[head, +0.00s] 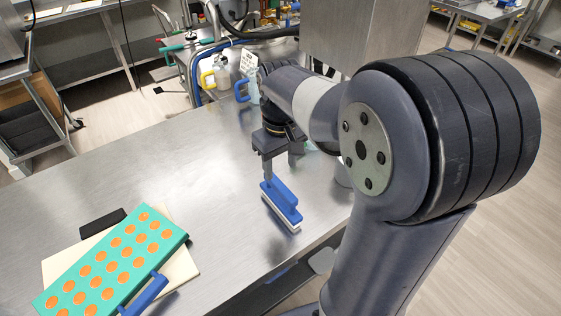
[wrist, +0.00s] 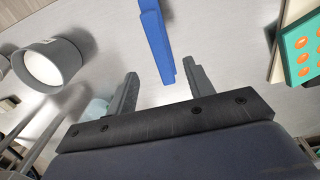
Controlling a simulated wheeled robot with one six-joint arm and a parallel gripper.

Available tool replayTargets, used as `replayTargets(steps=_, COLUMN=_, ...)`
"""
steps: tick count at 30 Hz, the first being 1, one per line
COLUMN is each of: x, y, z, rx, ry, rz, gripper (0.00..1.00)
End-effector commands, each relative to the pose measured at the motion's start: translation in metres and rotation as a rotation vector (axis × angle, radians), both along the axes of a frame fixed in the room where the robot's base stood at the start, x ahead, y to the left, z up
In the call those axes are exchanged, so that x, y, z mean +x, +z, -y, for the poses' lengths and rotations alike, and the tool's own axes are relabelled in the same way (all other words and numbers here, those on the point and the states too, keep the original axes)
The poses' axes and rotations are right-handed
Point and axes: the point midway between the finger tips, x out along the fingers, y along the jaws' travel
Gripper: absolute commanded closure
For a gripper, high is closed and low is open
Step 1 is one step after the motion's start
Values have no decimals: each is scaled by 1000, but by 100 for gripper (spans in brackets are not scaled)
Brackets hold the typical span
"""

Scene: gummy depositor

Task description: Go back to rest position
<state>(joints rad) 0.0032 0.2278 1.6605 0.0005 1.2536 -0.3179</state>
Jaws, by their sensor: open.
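My gripper (head: 281,165) is open, with its fingers pointing down over the steel table. A blue-handled brush (head: 281,200) with a pale lower edge stands on the table just below and in front of the fingers. In the wrist view my gripper (wrist: 162,85) has its two fingers wide apart with nothing held between them. The blue brush handle (wrist: 155,38) lies beyond the fingertips, apart from them. In the head view my arm hides part of the table's right side.
A teal mould (head: 115,262) with orange-filled cavities and a blue handle (head: 147,294) rests on a cream board (head: 186,262) at lower left. A dark block (head: 102,222) lies behind it. A grey cup (wrist: 72,48) with white contents shows in the wrist view. The table's middle is clear.

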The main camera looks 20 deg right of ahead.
Motion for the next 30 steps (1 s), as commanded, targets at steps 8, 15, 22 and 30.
replayTargets(steps=8, x=0, y=1, z=0, rx=0, ry=0, rz=-1, gripper=50)
replayTargets(steps=15, x=0, y=-13, z=0, rx=0, ry=0, rz=-3, gripper=50)
replayTargets(steps=22, x=-1, y=-55, z=0, rx=0, ry=0, rz=-7, gripper=50)
replayTargets(steps=30, x=-1, y=-109, z=0, rx=0, ry=0, rz=-6, gripper=50)
